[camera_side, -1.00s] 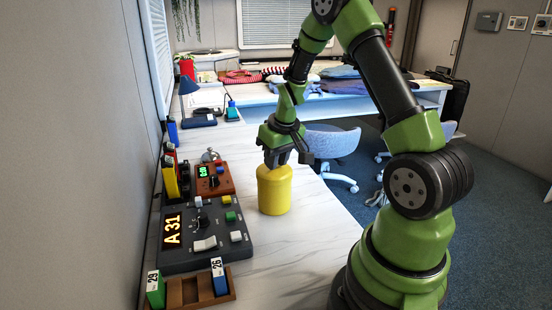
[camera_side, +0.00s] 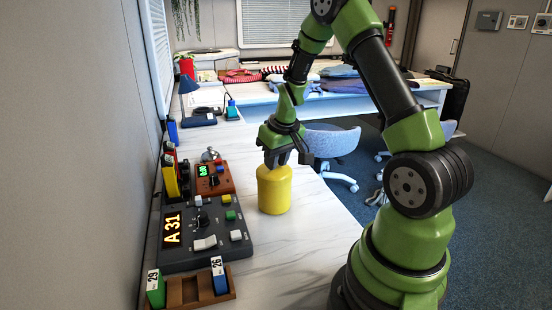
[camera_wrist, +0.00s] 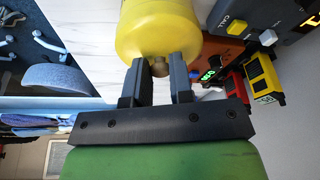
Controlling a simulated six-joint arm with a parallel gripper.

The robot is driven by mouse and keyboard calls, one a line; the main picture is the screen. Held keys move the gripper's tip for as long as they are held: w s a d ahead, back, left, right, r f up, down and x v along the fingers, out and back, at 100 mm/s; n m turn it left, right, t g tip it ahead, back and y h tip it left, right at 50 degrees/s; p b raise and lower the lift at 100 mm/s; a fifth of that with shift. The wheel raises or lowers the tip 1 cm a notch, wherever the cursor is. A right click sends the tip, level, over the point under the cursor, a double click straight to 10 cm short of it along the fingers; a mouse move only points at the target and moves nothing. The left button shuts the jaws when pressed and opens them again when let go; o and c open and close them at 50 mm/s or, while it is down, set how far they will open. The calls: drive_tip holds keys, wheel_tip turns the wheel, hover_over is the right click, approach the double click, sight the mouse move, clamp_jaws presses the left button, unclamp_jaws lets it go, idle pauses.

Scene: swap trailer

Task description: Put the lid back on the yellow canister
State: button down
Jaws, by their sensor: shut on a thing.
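The yellow canister (camera_side: 274,190) stands upright on the white marbled counter. My gripper (camera_side: 285,160) is directly above it, pointing down. In the wrist view, the two dark fingers of my gripper (camera_wrist: 160,72) are shut on a small brownish knob (camera_wrist: 159,67) at the top of the yellow canister (camera_wrist: 158,30). The knob appears to belong to the lid. The lid's edge is not distinct from the yellow body, so I cannot tell whether the lid is seated or slightly apart.
Left of the canister are a dark control panel (camera_side: 180,247) reading A 31 and a brown timer box (camera_side: 213,180). A wooden rack (camera_side: 190,296) holds numbered blocks in front. The counter (camera_side: 300,240) right of the canister is clear. A blue chair (camera_side: 332,143) stands beyond.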

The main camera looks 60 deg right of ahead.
idle(0.4)
drive_tip(key=shift+c, duration=2.3)
unclamp_jaws()
drive_tip(key=shift+r, duration=3.5)
clamp_jaws()
